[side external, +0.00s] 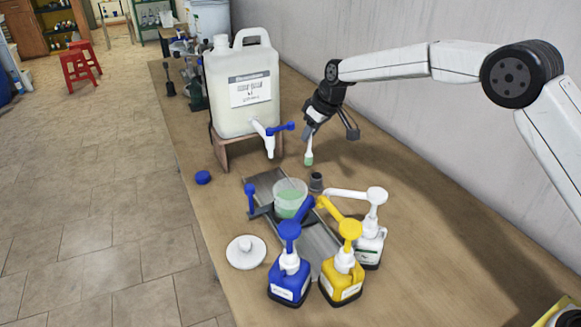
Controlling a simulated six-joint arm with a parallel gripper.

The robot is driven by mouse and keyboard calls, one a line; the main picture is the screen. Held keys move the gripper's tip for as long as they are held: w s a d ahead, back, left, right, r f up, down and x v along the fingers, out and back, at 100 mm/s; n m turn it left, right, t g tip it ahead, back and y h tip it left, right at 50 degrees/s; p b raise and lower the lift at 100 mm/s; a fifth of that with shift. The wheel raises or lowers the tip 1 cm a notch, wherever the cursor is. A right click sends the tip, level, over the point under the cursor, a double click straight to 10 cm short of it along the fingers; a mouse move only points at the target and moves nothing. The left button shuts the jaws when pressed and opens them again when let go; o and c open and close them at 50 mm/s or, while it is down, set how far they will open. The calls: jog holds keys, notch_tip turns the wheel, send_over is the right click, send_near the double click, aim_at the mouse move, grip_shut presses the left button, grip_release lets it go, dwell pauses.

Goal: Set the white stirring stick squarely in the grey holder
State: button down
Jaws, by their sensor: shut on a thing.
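The white stirring stick (309,147) hangs roughly upright from my gripper (313,126), which is shut on its upper end. The stick's lower tip looks green. The small dark grey holder (316,182) stands on the table just below and slightly right of the tip in the side view. The stick is apart from the holder, above it. The inside of the holder is too small to make out clearly.
A clear cup (289,197) with green liquid stands on a grey tray (265,182) left of the holder. Blue (290,278), yellow (342,279) and white (370,245) pump bottles stand in front. A large drum (240,90) with a tap stands behind. Table at right is clear.

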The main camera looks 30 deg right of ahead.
jog(key=d, duration=0.1)
jog(key=w+d+f, duration=0.1)
jog(key=d, duration=0.1)
jog(key=shift+w+d+f, duration=0.35)
jog(key=shift+d, duration=0.05)
jog(key=shift+f, duration=0.2)
jog(key=shift+f, duration=1.5)
jog(key=shift+f, duration=2.5)
dwell(1.1)
dwell(0.3)
grip_release()
jog(key=shift+r, duration=0.2)
